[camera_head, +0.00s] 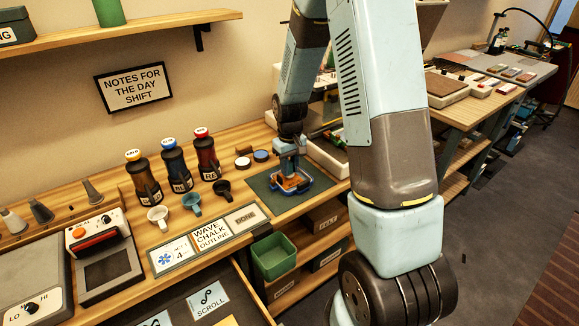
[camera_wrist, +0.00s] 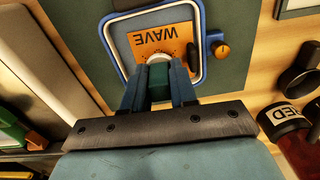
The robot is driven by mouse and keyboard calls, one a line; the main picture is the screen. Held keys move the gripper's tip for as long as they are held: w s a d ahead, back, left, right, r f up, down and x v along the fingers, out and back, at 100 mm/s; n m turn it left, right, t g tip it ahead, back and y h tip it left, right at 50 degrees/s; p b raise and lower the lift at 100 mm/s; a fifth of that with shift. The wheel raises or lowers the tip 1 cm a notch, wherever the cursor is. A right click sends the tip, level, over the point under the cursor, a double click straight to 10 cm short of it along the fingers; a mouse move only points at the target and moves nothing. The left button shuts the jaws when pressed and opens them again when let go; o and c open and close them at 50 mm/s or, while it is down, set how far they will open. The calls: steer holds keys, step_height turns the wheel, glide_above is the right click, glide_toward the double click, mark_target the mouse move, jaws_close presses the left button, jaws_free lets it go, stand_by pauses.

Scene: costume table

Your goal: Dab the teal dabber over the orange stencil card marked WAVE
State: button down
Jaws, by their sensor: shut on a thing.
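The orange stencil card marked WAVE (camera_wrist: 149,42) lies inside a blue-edged frame (camera_wrist: 202,62) on a dark green mat (camera_wrist: 237,75). In the head view, the frame (camera_head: 304,184) and mat (camera_head: 262,187) are at the middle of the bench. My gripper (camera_wrist: 159,86) is shut on the teal dabber (camera_wrist: 157,92) and points down over the card. The dabber's pale round end sits over the card's middle, just below the lettering in the wrist view. I cannot tell whether it touches the card. My gripper (camera_head: 289,160) partly hides the card in the head view.
Cards (camera_head: 211,236) line the front edge. A green bin (camera_head: 274,255) is below.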

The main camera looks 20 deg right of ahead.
steer(key=shift+f, duration=0.5)
stand_by(1.7)
steer(key=shift+r, duration=3.55)
